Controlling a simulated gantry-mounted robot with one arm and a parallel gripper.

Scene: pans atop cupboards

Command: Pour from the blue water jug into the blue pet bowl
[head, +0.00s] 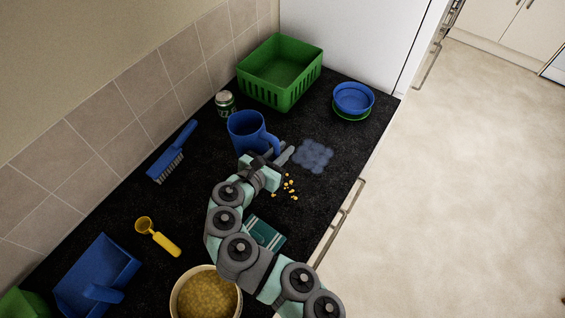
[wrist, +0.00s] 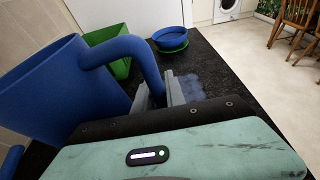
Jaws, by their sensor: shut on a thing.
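The blue water jug (head: 245,132) stands upright near the middle of the black counter in the head view. In the wrist view the jug (wrist: 50,95) fills the left side, with its handle curving right and down into my jaws. My gripper (head: 282,155) is shut on the jug's handle; in the wrist view the gripper (wrist: 160,95) has its fingers on either side of the handle. I cannot tell whether the jug touches the counter. The blue pet bowl (head: 353,97) sits on a green dish at the far right; it also shows in the wrist view (wrist: 171,37). The jug's contents are hidden.
A green basket (head: 279,72) and a can (head: 225,102) stand behind the jug. A bluish wet-looking patch (head: 312,155) and yellow bits (head: 290,187) lie right of it. A blue brush (head: 172,152), yellow scoop (head: 157,236), dustpan (head: 95,275) and food tub (head: 205,295) are nearer.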

